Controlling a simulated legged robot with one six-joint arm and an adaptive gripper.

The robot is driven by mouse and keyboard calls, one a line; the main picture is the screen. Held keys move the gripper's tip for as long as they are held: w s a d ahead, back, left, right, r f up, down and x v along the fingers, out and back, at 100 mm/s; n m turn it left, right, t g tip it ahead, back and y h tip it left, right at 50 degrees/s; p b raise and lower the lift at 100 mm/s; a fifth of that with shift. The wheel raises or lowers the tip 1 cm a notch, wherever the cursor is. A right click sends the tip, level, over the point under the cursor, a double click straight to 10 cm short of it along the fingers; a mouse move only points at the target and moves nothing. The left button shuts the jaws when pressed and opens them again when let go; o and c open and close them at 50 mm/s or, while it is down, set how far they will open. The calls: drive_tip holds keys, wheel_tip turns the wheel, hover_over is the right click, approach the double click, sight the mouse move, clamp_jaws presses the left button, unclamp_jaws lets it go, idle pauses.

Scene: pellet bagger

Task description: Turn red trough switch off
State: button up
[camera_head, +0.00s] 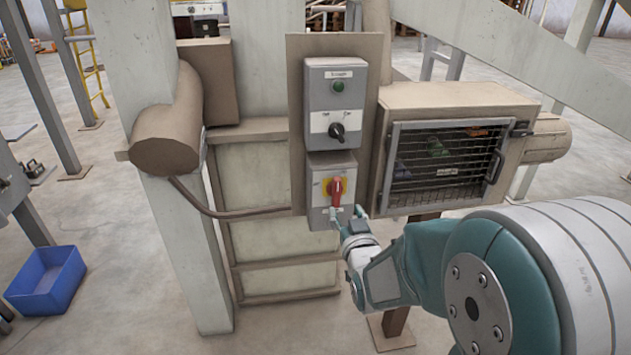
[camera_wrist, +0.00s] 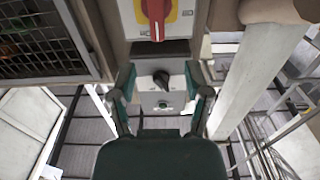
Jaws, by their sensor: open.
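The red trough switch (camera_head: 336,188) is a red rotary handle on a yellow plate, on the front of the lower grey box. Its handle stands roughly upright in the head view. My gripper (camera_head: 346,212) is open, just below and slightly right of the handle, and holds nothing. In the wrist view the red handle (camera_wrist: 156,14) is at the top edge, partly cut off, beyond the fingertips. My open gripper (camera_wrist: 161,76) shows there with one finger on each side of the upper box's black knob; the handle is not between them. I cannot tell whether a fingertip touches the lower box.
The upper grey box has a black knob (camera_head: 337,131) and a green button (camera_head: 338,86). A mesh-fronted cabinet (camera_head: 447,165) stands close on the right. A pipe (camera_head: 230,213) runs in from the left. A blue bin (camera_head: 47,280) lies on the floor at the left.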

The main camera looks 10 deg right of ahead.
sight(337, 188)
drive_tip(key=w, duration=1)
drive_tip(key=shift+a, duration=0.35)
drive_tip(key=shift+w+d, duration=0.2)
drive_tip(key=shift+d, duration=0.65)
drive_tip(key=shift+a, duration=0.25)
clamp_jaws()
drive_tip(key=shift+a, duration=0.2)
